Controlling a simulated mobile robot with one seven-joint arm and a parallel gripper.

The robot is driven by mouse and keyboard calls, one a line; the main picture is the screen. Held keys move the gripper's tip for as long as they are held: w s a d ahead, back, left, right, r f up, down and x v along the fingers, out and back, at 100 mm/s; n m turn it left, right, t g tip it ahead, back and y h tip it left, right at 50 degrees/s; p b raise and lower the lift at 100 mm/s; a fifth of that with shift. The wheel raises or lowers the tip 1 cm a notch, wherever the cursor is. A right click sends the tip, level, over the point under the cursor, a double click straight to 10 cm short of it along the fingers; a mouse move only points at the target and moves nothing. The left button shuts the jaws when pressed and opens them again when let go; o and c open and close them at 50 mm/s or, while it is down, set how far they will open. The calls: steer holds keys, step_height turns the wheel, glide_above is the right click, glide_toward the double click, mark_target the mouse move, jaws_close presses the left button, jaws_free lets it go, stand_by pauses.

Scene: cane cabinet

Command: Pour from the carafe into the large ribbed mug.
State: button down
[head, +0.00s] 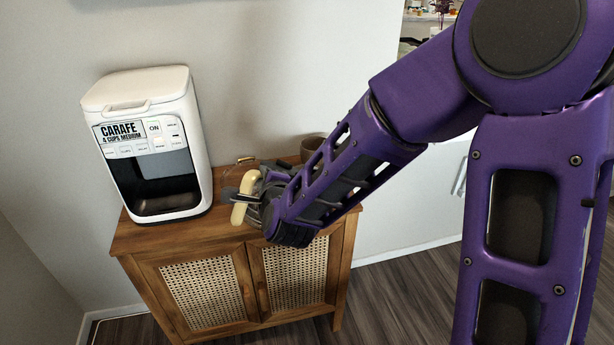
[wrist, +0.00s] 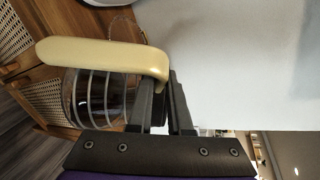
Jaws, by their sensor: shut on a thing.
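The carafe's cream handle (head: 245,196) shows in the head view above the cabinet top, in front of my gripper (head: 262,198). My gripper is shut on the carafe by its handle. In the wrist view the handle (wrist: 95,53) lies across the upper left, and my gripper's fingers (wrist: 165,95) meet its right end. A clear rounded body with pale bands (wrist: 92,98) shows below the handle; I cannot tell its contents. A brown mug (head: 312,146) stands at the back right of the cabinet, partly hidden by my arm; its ribs cannot be made out.
A white coffee maker (head: 150,143) stands on the left of the wooden cabinet (head: 150,240), its bay empty. A small thin-rimmed item (head: 246,160) stands near the wall behind the carafe. The wall closes off the back.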

mark_target(244, 214)
steer(key=shift+s+a+f+n+t, duration=0.35)
steer(key=shift+s+a+f, duration=0.1)
steer(key=shift+s, duration=0.15)
steer(key=shift+s+a+f+n+t, duration=0.3)
steer(key=shift+s+a+n, duration=0.1)
steer(key=shift+s, duration=0.15)
steer(key=shift+s+a+f+n+t, duration=0.3)
steer(key=shift+s+f+n, duration=0.05)
steer(key=shift+s+f, duration=0.1)
steer(key=shift+s+a+f+n+t, duration=0.25)
steer(key=shift+s+a+f+n, duration=0.05)
steer(key=shift+s+f, duration=0.15)
steer(key=shift+s+a+f+n+t, duration=0.25)
steer(key=shift+s+f+n+t, duration=0.15)
steer(key=shift+f, duration=0.15)
steer(key=shift+s+a+f+n+t, duration=0.3)
steer(key=shift+f+n, duration=0.1)
steer(key=shift+f, duration=0.1)
